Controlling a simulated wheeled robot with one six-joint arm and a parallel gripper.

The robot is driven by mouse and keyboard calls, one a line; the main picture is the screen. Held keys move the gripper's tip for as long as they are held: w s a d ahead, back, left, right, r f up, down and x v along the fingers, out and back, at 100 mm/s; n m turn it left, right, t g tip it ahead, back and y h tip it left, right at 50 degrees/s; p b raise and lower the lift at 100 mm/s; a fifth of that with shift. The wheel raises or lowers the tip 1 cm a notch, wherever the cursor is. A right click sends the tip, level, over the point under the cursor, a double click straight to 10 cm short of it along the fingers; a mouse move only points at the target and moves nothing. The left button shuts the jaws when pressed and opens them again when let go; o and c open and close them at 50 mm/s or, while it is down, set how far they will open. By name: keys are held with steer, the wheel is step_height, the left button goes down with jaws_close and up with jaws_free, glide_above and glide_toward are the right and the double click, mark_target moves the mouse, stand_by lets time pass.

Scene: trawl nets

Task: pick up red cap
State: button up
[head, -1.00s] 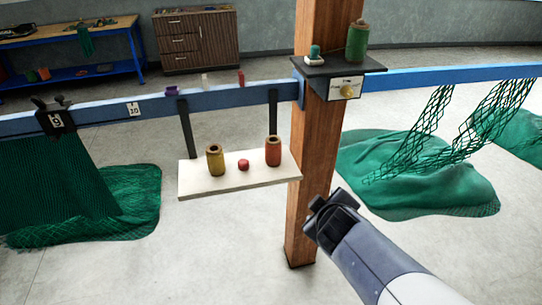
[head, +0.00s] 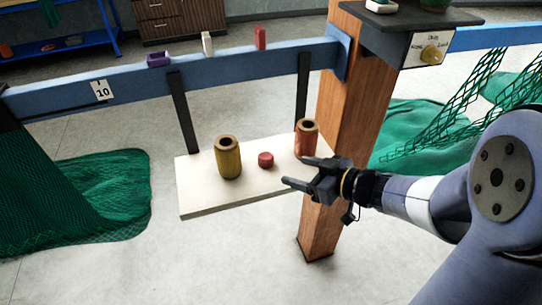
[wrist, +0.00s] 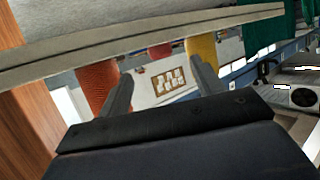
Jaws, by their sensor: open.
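The red cap (head: 265,160) is a small, short red cylinder on the white shelf (head: 205,195). It sits between a yellow-brown spool (head: 229,160) on its left and an orange-red spool (head: 306,140) on its right. My gripper (head: 294,171) is open and empty at the shelf's front right, with its fingers pointing left toward the cap. It is apart from the cap. In the wrist view the cap (wrist: 159,51) shows between my two fingers, partly cut off by the shelf edge. The orange-red spool (wrist: 97,80) and yellow spool (wrist: 203,47) show beside it.
A wooden post (head: 350,110) stands close behind my gripper. A blue rail (head: 225,62) runs behind the shelf, carrying a purple item (head: 160,60), a white item (head: 208,44) and a red item (head: 260,38). Green netting (head: 75,195) lies left.

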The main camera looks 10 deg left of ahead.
mark_target(272, 162)
steer(key=x, duration=0.9)
steer(key=shift+r+b, duration=0.15)
steer(key=shift+b, duration=0.15)
steer(key=c, duration=1.1)
